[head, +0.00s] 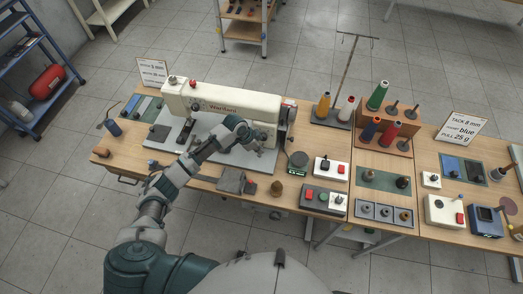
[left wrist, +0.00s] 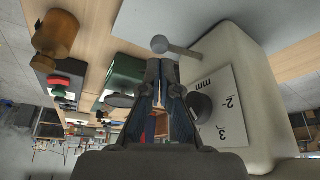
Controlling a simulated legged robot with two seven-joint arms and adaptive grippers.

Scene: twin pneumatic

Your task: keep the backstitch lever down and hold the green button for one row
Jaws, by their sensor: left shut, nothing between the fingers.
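The white sewing machine (head: 225,102) stands on the wooden table. The backstitch lever, a grey rod with a ball end (left wrist: 160,44), sticks out of its white body beside the mm dial (left wrist: 205,108) in the left wrist view. My left gripper (head: 262,149) is at the machine's right-hand front. Its fingers (left wrist: 161,80) are shut and empty, close to the ball; I cannot tell whether they touch it. My arm and gripper hide the lever in the head view. The green button (head: 323,197) sits beside a red one on a dark control box (head: 318,208). My right gripper is out of view.
A white switch box (head: 331,169) and a round dark device (head: 298,160) stand right of the machine. A brown knob (head: 276,188) and grey cloth (head: 236,181) lie at the front edge. Thread cones on a stand (head: 332,117) rise behind.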

